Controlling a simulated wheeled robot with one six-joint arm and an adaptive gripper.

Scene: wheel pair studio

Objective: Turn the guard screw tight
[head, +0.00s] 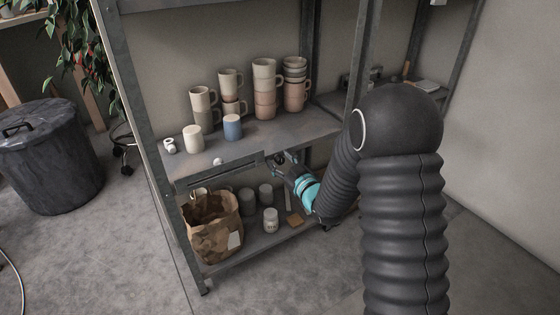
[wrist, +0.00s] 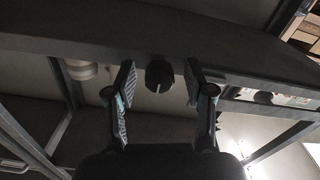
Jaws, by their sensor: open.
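The guard screw looks like a dark rounded knob (wrist: 160,77) with a notch in its lower edge, in the middle of the wrist view just below a dark shelf edge. My gripper (wrist: 160,70) is open, with one finger on each side of the knob and a visible gap on both sides. In the head view my gripper (head: 281,160) is at the front edge of the shelf, by the right end of a dark guard bar (head: 222,173). The knob is too small and covered to make out clearly there.
Several stacked mugs (head: 264,90), a blue cup (head: 232,127) and a white cup (head: 193,138) stand on the shelf (head: 290,131) above. Below are a paper bag (head: 213,232) and several jars (head: 270,220). A metal post (head: 363,55) rises beside my arm.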

